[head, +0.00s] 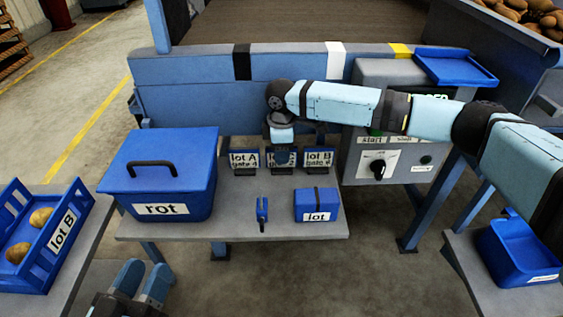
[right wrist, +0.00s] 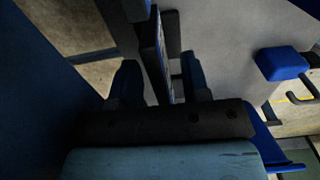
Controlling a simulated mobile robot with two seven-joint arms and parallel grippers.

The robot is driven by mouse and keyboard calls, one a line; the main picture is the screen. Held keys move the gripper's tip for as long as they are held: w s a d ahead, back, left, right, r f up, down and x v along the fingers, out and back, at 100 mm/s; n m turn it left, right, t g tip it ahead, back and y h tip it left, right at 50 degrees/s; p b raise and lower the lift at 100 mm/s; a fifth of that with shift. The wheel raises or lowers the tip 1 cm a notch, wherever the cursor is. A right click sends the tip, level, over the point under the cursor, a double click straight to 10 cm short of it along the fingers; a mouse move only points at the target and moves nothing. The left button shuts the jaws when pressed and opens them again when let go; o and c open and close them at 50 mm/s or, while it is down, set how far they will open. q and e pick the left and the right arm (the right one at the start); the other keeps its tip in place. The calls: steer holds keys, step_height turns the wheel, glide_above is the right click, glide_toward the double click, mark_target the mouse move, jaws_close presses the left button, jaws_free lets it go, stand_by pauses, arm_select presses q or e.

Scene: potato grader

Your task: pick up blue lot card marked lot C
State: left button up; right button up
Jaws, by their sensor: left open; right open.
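Three small blue cards with white labels stand in a row at the back of the grey table. The left one (head: 244,160) reads lot A and the right one (head: 318,160) reads lot B. The middle card (head: 290,163) is partly hidden by my right gripper (head: 282,155), so its letter is not clear. My right gripper is open over the middle card. In the right wrist view, a thin upright card (right wrist: 162,50) shows edge-on between its spread fingers (right wrist: 162,88). My left gripper (head: 140,284) is open and empty, low in front of the table.
A lidded blue rot bin (head: 185,185) fills the table's left side. A small blue tool (head: 262,212) and a blue lot box (head: 316,203) sit near the front edge. A control box (head: 385,165) stands to the right. A potato crate (head: 45,240) is at far left.

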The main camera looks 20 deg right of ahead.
steer(key=shift+f+p, duration=0.25)
steer(key=shift+p, duration=0.55)
stand_by(0.5)
jaws_close()
